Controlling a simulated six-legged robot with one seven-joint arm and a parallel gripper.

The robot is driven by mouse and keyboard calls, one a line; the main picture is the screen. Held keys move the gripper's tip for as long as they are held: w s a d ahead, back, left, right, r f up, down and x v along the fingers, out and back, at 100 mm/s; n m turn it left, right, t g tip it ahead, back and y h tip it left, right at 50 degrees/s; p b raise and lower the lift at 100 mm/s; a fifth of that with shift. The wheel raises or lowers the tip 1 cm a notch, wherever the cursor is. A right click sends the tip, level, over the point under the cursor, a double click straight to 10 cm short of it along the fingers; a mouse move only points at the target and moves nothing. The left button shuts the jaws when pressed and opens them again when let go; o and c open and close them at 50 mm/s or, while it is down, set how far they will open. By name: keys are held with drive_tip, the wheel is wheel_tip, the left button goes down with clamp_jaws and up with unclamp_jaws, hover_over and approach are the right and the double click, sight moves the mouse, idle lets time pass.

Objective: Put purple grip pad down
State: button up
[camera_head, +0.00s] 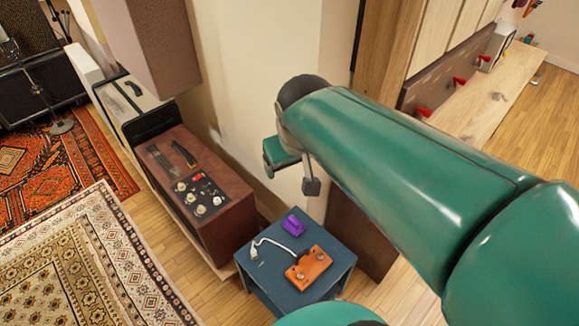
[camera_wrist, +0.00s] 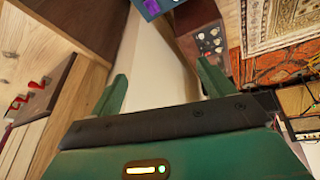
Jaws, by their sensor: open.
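The purple grip pad (camera_head: 293,225) lies on top of a small blue table (camera_head: 262,276), near its back corner. It also shows in the wrist view (camera_wrist: 151,6) at the top edge, on the blue top (camera_wrist: 168,4). My gripper (camera_head: 295,171) is raised above the table, well apart from the pad. In the wrist view its two green fingers (camera_wrist: 163,85) are spread wide with nothing between them.
An orange pedal (camera_head: 308,268) with a white cable (camera_head: 268,241) shares the blue table. A brown amplifier with knobs (camera_head: 205,195) stands to its left. A wall and a wooden bench (camera_head: 490,95) are behind my arm. Patterned rugs (camera_head: 85,265) cover the left floor.

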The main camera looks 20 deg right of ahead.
drive_tip(key=s+a+t+y, duration=0.1)
drive_tip(key=s+a, duration=0.1)
drive_tip(key=s, duration=0.6)
drive_tip(key=shift+r+m, duration=0.3)
drive_tip(key=shift+r, duration=0.15)
drive_tip(key=shift+w, duration=0.1)
idle(0.6)
